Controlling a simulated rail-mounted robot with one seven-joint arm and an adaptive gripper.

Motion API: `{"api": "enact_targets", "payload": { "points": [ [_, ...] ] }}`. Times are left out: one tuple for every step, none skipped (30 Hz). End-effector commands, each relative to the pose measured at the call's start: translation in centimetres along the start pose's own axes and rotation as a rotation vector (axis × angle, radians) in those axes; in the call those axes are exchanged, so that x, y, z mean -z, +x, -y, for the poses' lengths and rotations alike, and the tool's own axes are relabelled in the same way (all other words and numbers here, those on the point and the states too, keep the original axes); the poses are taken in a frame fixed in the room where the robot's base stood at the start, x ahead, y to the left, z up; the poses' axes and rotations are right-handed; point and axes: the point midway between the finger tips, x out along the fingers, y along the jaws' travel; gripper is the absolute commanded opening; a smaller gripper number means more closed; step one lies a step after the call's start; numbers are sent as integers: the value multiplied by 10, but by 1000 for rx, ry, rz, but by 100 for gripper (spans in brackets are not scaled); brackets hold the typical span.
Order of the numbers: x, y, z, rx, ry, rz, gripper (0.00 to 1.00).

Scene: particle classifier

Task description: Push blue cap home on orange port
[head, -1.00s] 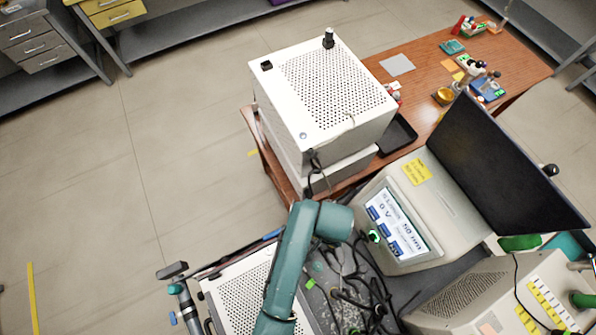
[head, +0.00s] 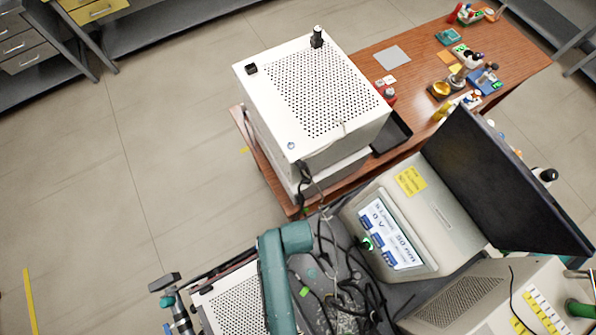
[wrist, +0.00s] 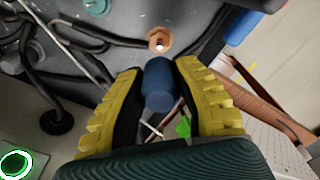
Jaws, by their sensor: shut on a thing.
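In the wrist view, my gripper (wrist: 158,88) has yellow ribbed fingers with dark pads, shut on the blue cap (wrist: 158,86). The cap is a short blue cylinder between the fingertips. A small gap seems to show between cap and port, but I cannot tell the depth. In the head view my arm reaches over the cable area; the cap, the port and my fingers cannot be made out there.
Black cables (wrist: 60,70) run left of the port in the wrist view. A blue cylinder (wrist: 243,27) lies at upper right. In the head view, a white perforated box (head: 318,95) and an instrument with a screen (head: 385,232) stand close to my arm.

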Motion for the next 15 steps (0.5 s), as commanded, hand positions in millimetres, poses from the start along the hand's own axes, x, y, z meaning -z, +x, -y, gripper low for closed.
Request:
{"api": "enact_targets", "payload": {
  "points": [
    [0,12,0,0,0,1,0],
    [0,15,0,0,0,1,0],
    [0,20,0,0,0,0,0],
    [0,23,0,0,0,1,0],
    [0,26,0,0,0,1,0],
    [0,31,0,0,0,1,0],
    [0,34,0,0,0,1,0],
    [0,37,0,0,0,0,0],
    [0,41,0,0,0,0,0],
    [0,43,0,0,0,0,0],
    [0,46,0,0,0,0,0],
    [0,48,0,0,0,0,0],
    [0,50,0,0,0,0,0],
    [0,51,0,0,0,0,0],
    [0,52,0,0,0,0,0]
  ]
}}
